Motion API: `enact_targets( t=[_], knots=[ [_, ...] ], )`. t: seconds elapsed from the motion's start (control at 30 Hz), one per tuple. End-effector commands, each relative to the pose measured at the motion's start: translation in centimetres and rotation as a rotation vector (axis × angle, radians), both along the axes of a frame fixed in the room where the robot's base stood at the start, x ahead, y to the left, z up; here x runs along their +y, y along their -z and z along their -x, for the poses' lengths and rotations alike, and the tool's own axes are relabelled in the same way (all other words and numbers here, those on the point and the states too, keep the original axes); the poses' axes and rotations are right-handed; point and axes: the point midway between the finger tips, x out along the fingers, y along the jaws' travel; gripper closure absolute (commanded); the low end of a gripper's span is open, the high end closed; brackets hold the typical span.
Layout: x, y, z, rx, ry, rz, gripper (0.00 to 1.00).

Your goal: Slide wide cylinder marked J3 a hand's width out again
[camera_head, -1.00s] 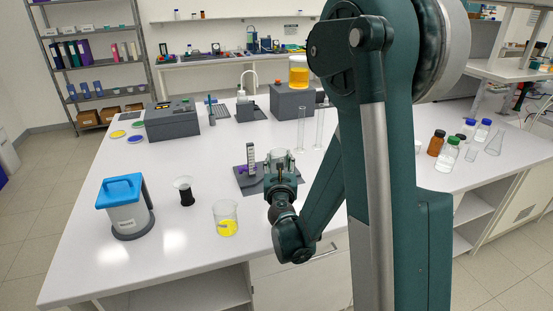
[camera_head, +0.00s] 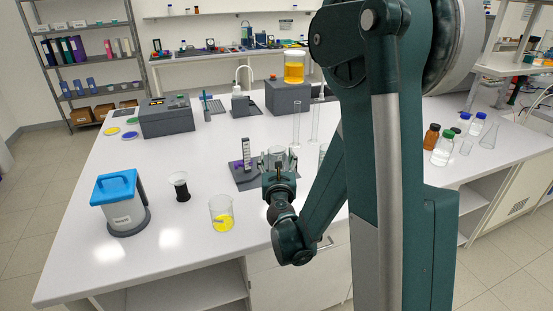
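My gripper (camera_head: 278,162) is low over the white bench, seen from behind, at the right side of a dark base plate (camera_head: 243,184). A wide clear glass vessel (camera_head: 277,153) shows at its fingertips. The fingers and wrist hide its lower part, and I cannot tell whether they grip it or only stand around it. No J3 mark is readable on any vessel. A glass beaker with yellow contents (camera_head: 221,215) stands apart to the left. Two slender clear cylinders (camera_head: 297,125) stand behind the gripper. Another glass piece shows partly beside my arm.
A blue-lidded container (camera_head: 118,202) and a vessel with dark contents (camera_head: 180,187) stand at left. A small upright rack (camera_head: 246,153) is close left of the gripper. Grey instruments (camera_head: 167,118) stand at the back. Bottles (camera_head: 443,148) are at right.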

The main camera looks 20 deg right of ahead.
Motion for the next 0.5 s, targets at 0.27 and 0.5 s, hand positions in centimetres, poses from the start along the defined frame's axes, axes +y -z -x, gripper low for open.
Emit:
enact_targets(
  t=[0.27, 0.5],
  knots=[
    [0.02, 0.0, 0.02, 0.0, 0.0, 0.0, 0.44],
    [0.34, -0.01, 0.94, 0.0, -0.001, 0.0, 0.44]
  ],
)
